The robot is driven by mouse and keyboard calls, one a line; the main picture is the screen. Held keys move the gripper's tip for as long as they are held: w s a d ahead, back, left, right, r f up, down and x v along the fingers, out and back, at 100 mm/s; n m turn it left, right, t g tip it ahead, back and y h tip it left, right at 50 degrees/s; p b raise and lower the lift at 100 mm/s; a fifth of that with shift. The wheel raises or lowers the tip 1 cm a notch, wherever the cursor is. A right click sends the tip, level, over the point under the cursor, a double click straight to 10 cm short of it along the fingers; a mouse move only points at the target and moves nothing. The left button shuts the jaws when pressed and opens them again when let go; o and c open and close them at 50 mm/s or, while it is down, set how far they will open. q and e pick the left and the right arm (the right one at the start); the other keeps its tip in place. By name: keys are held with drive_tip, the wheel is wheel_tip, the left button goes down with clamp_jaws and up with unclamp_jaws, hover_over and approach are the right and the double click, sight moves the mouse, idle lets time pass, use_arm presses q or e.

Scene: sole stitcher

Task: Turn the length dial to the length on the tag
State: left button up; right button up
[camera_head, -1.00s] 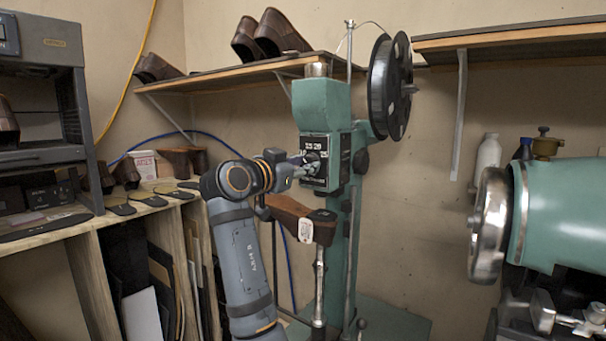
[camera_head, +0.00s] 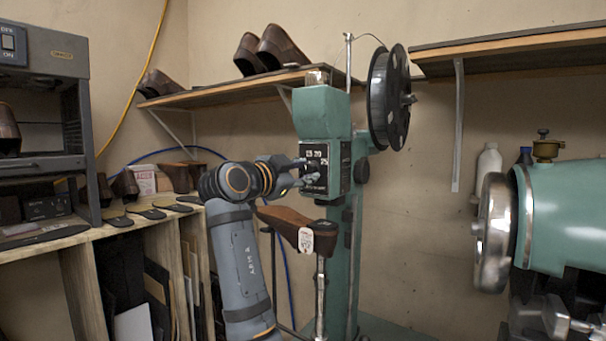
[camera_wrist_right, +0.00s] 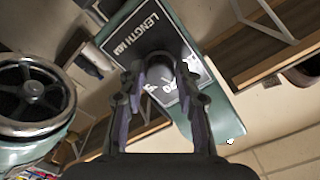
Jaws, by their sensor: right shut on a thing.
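The sole stitcher (camera_head: 318,112) is a green upright machine with a black dial plate (camera_head: 334,156) on its front. In the right wrist view the plate (camera_wrist_right: 152,28) reads "LENGTH" and carries several numbers, partly hidden by my fingers. My right gripper (camera_head: 308,170) is at the plate, and in the right wrist view my right gripper (camera_wrist_right: 158,88) is shut on the dark round length dial (camera_wrist_right: 158,74). The white tag (camera_head: 306,240) hangs on the brown shoe (camera_head: 285,222) below the dial; its writing is too small to read. My left gripper is not in view.
A black spool (camera_head: 388,97) sits at the stitcher's upper right. A shelf with brown shoes (camera_head: 268,50) runs behind. Another green machine with a metal wheel (camera_head: 492,232) stands at the right. Insoles (camera_head: 150,212) lie on the rack at left.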

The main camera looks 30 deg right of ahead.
drive_tip(key=o, duration=1.2)
drive_tip(key=shift+c, duration=0.2)
drive_tip(key=v, duration=0.7)
drive_tip(key=shift+a, duration=0.25)
drive_tip(key=shift+s, duration=0.1)
